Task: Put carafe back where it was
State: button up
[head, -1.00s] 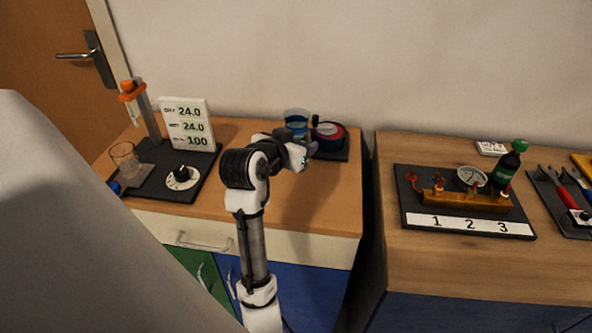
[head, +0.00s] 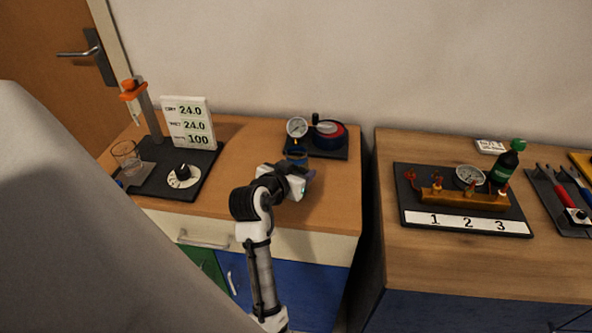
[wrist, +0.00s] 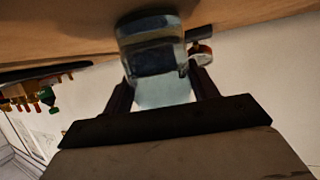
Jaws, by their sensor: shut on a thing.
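The carafe (wrist: 152,50) is a clear glass vessel with dark blue liquid. In the wrist view it stands between the two fingers of my gripper (wrist: 163,90), which is shut on it.
At left are a glass (head: 126,157), a dial (head: 183,175) and a number display (head: 188,122). Bare wood (head: 235,165) lies between.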

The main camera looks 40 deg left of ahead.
jog(key=shift+f, duration=0.15)
jog(key=o, duration=1.2)
